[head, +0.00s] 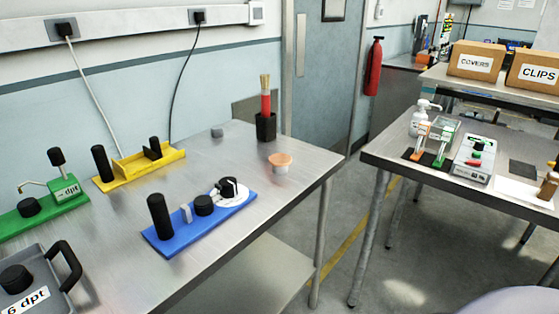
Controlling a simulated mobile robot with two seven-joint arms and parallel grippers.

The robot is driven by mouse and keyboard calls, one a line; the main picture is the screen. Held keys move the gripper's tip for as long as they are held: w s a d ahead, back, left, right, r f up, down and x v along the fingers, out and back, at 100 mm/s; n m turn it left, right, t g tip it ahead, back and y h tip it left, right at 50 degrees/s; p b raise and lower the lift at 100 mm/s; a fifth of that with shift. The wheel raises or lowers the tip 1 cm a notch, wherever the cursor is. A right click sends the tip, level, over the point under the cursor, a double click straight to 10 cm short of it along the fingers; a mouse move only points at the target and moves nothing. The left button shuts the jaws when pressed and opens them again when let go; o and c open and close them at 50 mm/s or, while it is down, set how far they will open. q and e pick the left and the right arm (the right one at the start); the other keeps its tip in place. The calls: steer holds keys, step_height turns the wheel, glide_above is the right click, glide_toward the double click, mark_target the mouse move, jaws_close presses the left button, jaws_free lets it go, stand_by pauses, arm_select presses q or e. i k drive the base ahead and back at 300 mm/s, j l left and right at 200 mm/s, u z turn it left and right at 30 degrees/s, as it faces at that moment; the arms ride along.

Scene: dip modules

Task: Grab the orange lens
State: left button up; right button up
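An orange round piece (281,159), which looks like the lens, sits on top of a small whitish base (280,169). It stands near the right edge of the left metal table (215,165), apart from the other things there. Neither of my grippers is in the head view.
A blue fixture (172,241) with black posts lies in front of the lens. A black holder with a brush (265,120) stands behind it. Yellow (112,180) and green (57,207) fixtures are left. A gap of floor separates the right table (390,146).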

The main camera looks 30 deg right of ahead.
mark_target(278, 160)
steer(key=l+z, duration=0.3)
steer(key=l, duration=0.35)
steer(key=l+z, duration=0.35)
steer(key=l, duration=0.25)
